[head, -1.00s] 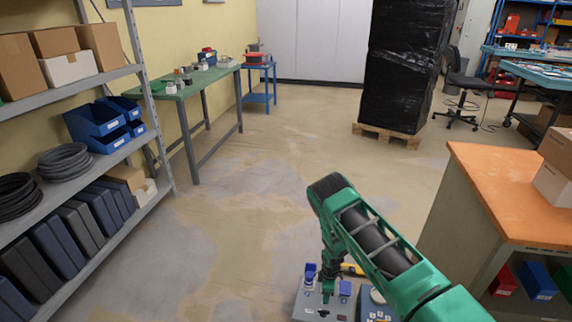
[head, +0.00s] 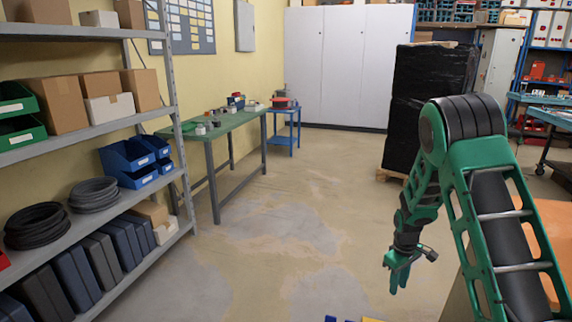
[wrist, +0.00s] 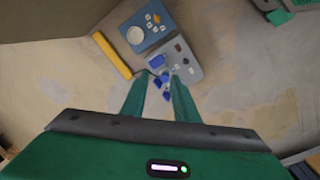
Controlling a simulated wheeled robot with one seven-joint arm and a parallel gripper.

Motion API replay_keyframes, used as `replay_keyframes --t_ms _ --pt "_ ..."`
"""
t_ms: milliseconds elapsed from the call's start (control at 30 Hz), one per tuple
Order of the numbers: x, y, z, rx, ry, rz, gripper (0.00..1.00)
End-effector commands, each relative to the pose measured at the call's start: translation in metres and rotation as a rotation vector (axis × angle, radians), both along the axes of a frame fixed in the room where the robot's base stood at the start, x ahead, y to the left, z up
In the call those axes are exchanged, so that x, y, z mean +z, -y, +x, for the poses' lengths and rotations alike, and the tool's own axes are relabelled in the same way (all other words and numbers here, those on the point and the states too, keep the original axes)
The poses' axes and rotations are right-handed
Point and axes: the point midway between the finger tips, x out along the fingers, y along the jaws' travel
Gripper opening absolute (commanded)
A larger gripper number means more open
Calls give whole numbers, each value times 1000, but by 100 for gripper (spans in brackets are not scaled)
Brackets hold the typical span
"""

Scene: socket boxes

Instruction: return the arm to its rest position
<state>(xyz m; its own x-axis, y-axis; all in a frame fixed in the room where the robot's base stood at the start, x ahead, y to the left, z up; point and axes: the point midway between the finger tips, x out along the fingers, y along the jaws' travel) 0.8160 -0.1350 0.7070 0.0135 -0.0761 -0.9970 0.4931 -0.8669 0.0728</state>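My arm is green and black and stands raised and bent at the right of the head view. My gripper (head: 398,278) hangs from it, pointing down over the floor. In the wrist view the two green fingers of my gripper (wrist: 159,82) stand apart with nothing held between them. Far below lie a grey socket box (wrist: 190,70) with blue parts on it and a blue-topped box (wrist: 150,22) with a white round part. The gripper is clear of both boxes.
A yellow bar (wrist: 112,55) lies beside the boxes. A grey shelf rack (head: 92,137) stands at left, a green-topped bench (head: 225,126) beyond it. A black-wrapped stack (head: 425,95) stands behind my arm. An orange-topped counter (head: 548,222) is partly hidden by my arm. The middle floor is free.

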Motion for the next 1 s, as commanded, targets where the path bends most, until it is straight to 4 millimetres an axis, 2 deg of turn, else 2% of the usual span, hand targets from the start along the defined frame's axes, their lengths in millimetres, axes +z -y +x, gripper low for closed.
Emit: replay_keyframes --t_ms 33,200,500,800,1000 --pt "21 7 -8 -40 9 3 27" --pt "79 26 -43 -178 13 6 27" --pt "164 49 -121 -416 21 19 27" --pt "224 59 -214 -648 25 38 27" --pt "251 57 -279 -797 26 54 27"
